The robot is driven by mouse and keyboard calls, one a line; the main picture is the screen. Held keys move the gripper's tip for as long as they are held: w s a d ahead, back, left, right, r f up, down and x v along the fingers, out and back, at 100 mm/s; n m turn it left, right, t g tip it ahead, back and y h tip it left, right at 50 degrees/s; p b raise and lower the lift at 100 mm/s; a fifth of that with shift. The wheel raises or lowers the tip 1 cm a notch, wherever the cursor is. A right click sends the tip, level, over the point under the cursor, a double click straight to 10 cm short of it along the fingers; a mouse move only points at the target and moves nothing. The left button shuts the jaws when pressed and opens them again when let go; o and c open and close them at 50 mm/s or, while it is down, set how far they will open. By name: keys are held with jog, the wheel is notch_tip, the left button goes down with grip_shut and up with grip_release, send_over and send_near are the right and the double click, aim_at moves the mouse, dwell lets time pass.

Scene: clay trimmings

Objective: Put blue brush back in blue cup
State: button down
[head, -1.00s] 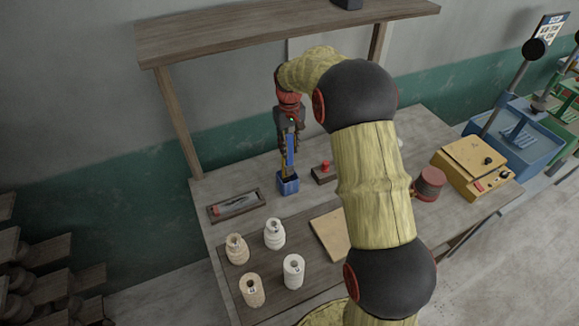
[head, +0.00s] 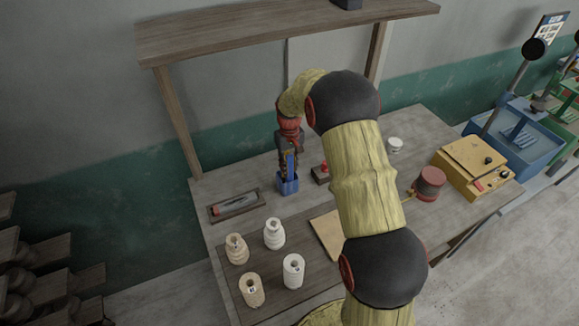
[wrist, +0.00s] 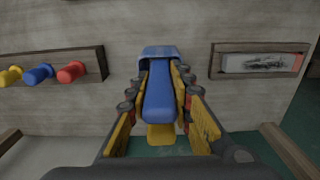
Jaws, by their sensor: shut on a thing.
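The blue brush (head: 290,161) is upright in my gripper (head: 289,166), whose fingers are shut on it. It also shows in the wrist view (wrist: 159,92) as a blue handle between the two yellow-padded fingers (wrist: 160,100). The blue cup (head: 288,185) stands on the table directly under my gripper, and its rim shows behind the brush in the wrist view (wrist: 158,52). The brush's lower end is hidden by the cup and fingers, and appears to be inside the cup.
A framed tray (head: 235,204) lies left of the cup, and a small rack with coloured knobs (head: 321,173) lies right. Several spools (head: 274,234) stand on a dark board in front. A red pot (head: 430,182) and yellow box (head: 474,164) are at the right.

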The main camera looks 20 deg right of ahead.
jog(key=shift+f, duration=0.1)
jog(key=shift+f, duration=0.25)
jog(key=c, duration=1.6)
grip_release()
jog(key=shift+r, duration=0.15)
